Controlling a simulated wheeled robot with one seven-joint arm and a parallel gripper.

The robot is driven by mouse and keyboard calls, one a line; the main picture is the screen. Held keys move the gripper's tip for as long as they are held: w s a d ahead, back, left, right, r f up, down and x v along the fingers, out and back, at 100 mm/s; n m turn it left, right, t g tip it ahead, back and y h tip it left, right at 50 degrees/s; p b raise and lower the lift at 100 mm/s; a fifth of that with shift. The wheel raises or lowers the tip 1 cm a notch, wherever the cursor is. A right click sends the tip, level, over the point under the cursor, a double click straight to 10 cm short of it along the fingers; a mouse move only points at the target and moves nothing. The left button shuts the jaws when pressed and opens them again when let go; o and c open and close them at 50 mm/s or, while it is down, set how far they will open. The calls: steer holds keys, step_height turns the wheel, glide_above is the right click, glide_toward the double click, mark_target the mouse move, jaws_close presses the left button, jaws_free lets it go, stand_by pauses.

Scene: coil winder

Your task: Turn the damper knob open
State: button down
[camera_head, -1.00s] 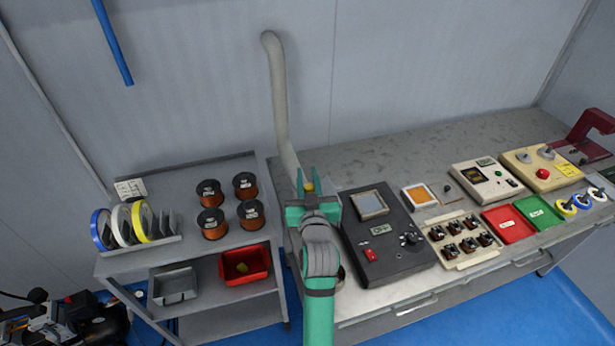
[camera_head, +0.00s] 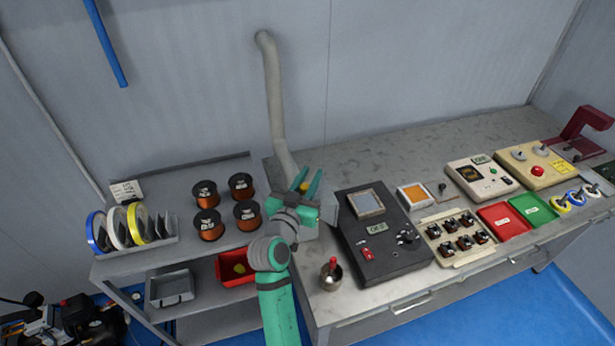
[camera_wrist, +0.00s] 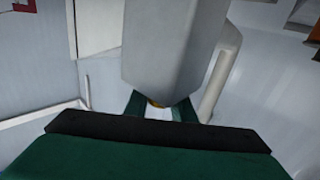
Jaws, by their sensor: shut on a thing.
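The damper knob (camera_head: 305,187) is a small yellow piece at the foot of the grey duct pipe (camera_head: 272,100), at the left end of the bench. My gripper (camera_head: 307,183) has its green fingers on either side of the knob and is shut on it. In the wrist view a bit of the yellow knob (camera_wrist: 156,103) shows between the fingers, below a large grey block (camera_wrist: 175,50). The fingers and block hide most of the knob, so its angle is unclear.
A black control unit (camera_head: 385,252) stands just right of my gripper. A metal cup (camera_head: 331,279) with a red-topped item is at the bench's front left. Copper wire spools (camera_head: 241,186) stand on the left cart.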

steer(key=m+g+h, duration=0.1)
steer(key=h, duration=0.1)
steer(key=m+g+h, duration=0.1)
steer(key=m+h, duration=0.1)
steer(key=shift+s+d, duration=0.2)
steer(key=shift+d, duration=0.15)
steer(key=m+g+h, duration=0.2)
steer(key=d+m+g+h, duration=0.1)
steer(key=g+h, duration=0.1)
steer(key=shift+s+m, duration=0.4)
steer(key=m+g+h, duration=0.1)
steer(key=g, duration=0.1)
steer(key=m+g+h, duration=0.1)
steer(key=g, duration=0.1)
steer(key=s+m+g+h, duration=0.1)
steer(key=m, duration=0.1)
steer(key=shift+s+d+g, duration=0.1)
steer(key=shift+d+g, duration=0.25)
steer(key=shift+g, duration=0.05)
steer(key=shift+s+f+m+g, duration=0.1)
steer(key=shift+s+m+g, duration=0.2)
steer(key=shift+m+g, duration=0.7)
steer(key=shift+s+d+g+h, duration=0.1)
steer(key=shift+g+h, duration=0.2)
steer(key=shift+g, duration=0.3)
steer(key=c, duration=1.5)
jaws_free()
